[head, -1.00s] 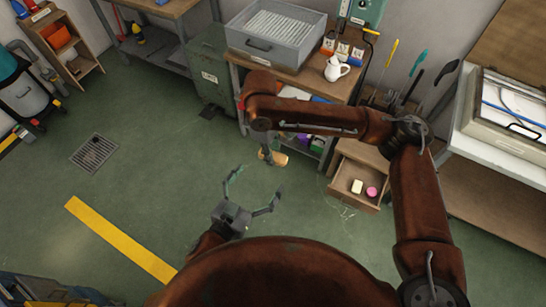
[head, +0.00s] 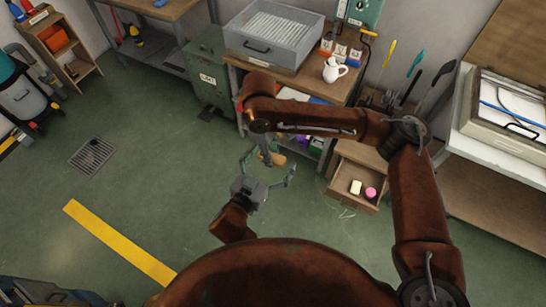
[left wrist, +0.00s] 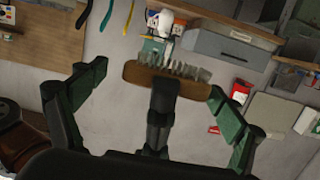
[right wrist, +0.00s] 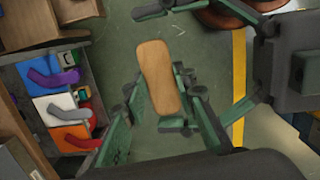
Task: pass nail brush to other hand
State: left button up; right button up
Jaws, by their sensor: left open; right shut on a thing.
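The nail brush (head: 279,158) has a tan wooden back and is partly hidden by my grippers in the head view. In the left wrist view the brush (left wrist: 150,76) lies crosswise with its pale bristles showing. In the right wrist view its smooth wooden back (right wrist: 158,75) shows. My right gripper (head: 268,157) is shut on the brush and holds it in the air. My left gripper (head: 268,166) is open and empty, with its fingers spread on either side of the brush. I cannot tell whether they touch it.
An open drawer (head: 357,203) with a pale block and a pink round thing is to the right. A workbench (head: 296,77) with a grey tray (head: 267,50) and a white jug (head: 334,69) stands behind. The green floor (head: 130,190) at left is clear.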

pick_arm(q)
jog(key=shift+c, duration=0.3)
jog(key=shift+d, duration=0.15)
jog(key=c, duration=1.1)
pick_arm(e)
jog(key=shift+a, duration=0.1)
pick_arm(q)
jog(key=shift+s, duration=0.1)
jog(key=shift+c, duration=0.4)
pick_arm(e)
jog(key=o, duration=0.8)
jog(key=shift+c, duration=0.2)
jog(key=o, duration=0.5)
